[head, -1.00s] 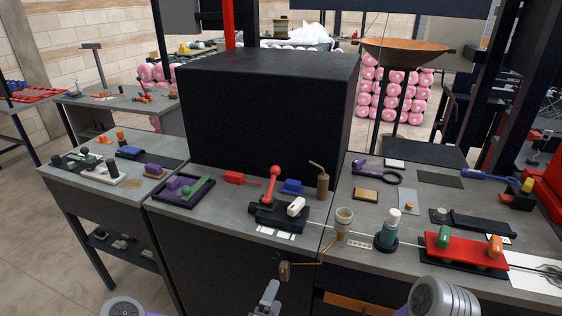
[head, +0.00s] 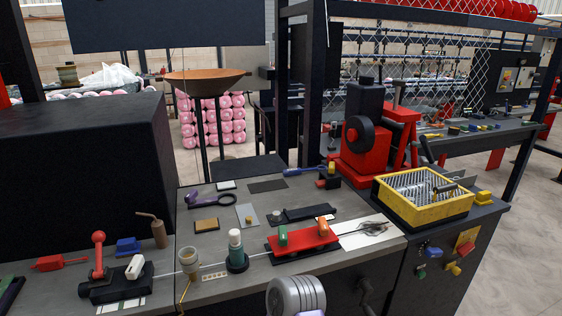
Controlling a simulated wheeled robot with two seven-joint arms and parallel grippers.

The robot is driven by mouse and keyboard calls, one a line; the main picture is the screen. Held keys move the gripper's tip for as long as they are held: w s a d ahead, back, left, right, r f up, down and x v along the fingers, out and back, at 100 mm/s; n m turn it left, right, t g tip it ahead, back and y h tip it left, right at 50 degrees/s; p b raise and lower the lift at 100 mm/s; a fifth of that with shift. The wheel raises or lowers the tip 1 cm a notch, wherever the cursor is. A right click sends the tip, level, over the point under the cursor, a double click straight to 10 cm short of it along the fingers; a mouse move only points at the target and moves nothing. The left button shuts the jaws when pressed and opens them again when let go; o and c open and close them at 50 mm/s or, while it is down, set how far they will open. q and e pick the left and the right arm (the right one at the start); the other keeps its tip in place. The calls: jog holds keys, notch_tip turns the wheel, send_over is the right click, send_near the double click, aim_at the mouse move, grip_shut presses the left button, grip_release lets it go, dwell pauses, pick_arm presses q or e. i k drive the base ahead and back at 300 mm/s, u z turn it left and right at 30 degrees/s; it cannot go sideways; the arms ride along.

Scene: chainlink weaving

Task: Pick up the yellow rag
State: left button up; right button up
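No cloth is clearly recognisable as the yellow rag. A small flat tan-yellow piece (head: 206,225) lies on the grey bench left of centre. A small bright yellow object (head: 484,198) sits at the right end of the right-hand cabinet, beside the yellow basket. I cannot tell whether either one is the rag. A rounded grey part of my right arm shows at the bottom centre, but its gripper is out of the picture. My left gripper is not in view.
A yellow-rimmed basket (head: 391,202) stands on the right cabinet, near a red machine (head: 362,166). A black box (head: 85,160) blocks the left.

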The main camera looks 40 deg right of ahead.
aim_at(482, 198)
jog(key=z, duration=2.65)
